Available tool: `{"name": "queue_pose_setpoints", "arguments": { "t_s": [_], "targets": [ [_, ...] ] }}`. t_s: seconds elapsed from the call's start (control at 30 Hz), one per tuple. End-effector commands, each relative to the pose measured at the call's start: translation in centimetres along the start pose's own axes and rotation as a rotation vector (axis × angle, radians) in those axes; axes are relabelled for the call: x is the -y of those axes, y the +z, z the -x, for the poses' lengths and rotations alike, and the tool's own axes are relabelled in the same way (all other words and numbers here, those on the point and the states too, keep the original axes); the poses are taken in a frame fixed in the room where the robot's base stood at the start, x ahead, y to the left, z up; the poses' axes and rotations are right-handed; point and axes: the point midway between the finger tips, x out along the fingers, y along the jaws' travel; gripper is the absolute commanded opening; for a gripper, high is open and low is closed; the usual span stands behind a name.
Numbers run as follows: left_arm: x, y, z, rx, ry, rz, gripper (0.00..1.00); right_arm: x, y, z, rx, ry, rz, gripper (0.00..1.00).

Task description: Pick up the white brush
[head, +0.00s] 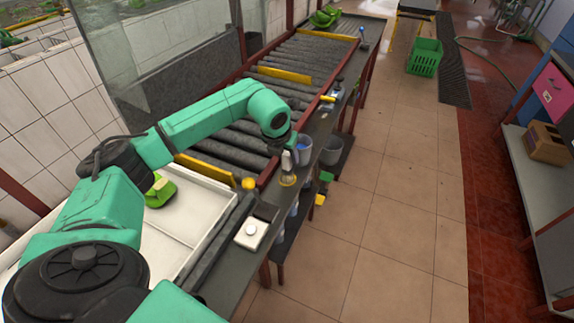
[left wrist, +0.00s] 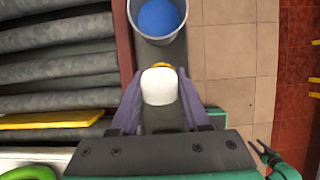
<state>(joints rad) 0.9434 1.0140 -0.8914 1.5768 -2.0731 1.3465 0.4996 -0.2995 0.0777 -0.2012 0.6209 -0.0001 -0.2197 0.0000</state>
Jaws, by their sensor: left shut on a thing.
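The white brush (left wrist: 158,88) stands between the two fingers of my left gripper in the left wrist view, its rounded white end facing the camera. A little yellow shows behind that end. In the head view my left gripper (head: 288,158) is shut on the brush beside the grey bucket, over the dark counter edge. A yellowish round part (head: 288,181) shows just below the gripper. The brush's lower part is mostly hidden. What seems to be my right gripper (left wrist: 264,156) shows small and dark at the lower right of the wrist view; its opening is unclear.
A grey bucket with a blue thing inside (left wrist: 158,18) stands just ahead of the brush. The roller conveyor (head: 300,75) lies to the left. A white tray (head: 190,178) and a white box (head: 251,234) are nearer.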

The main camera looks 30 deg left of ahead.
Motion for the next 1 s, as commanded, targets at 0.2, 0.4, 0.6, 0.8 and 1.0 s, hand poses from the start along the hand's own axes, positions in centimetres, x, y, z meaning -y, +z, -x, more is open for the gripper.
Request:
{"name": "queue_pose_setpoints", "arguments": {
  "t_s": [0.2, 0.4, 0.6, 0.8, 1.0],
  "targets": [
    [0.0, 0.2, 0.4, 0.002, 0.000, 0.000, 0.00, -0.3, 0.1, -0.1, 0.002, 0.005, 0.002, 0.50],
    [0.1, 1.5, 3.2, 0.007, -0.002, 0.000, 0.00, -0.3, 0.3, -1.1, 0.003, 0.005, 0.001, 0.50],
    [0.1, 4.3, 10.0, 0.009, -0.003, 0.000, 0.00, -0.3, 0.4, -2.4, 0.003, 0.005, 0.001, 0.50],
    [0.1, 6.7, 16.1, 0.005, -0.002, 0.000, 0.00, -0.3, 0.4, -2.7, 0.003, 0.004, 0.000, 0.50],
    [0.1, 7.7, 18.5, 0.000, 0.000, 0.000, 0.00, -0.2, 0.4, -2.6, 0.003, 0.003, -0.001, 0.50]
  ]
}}
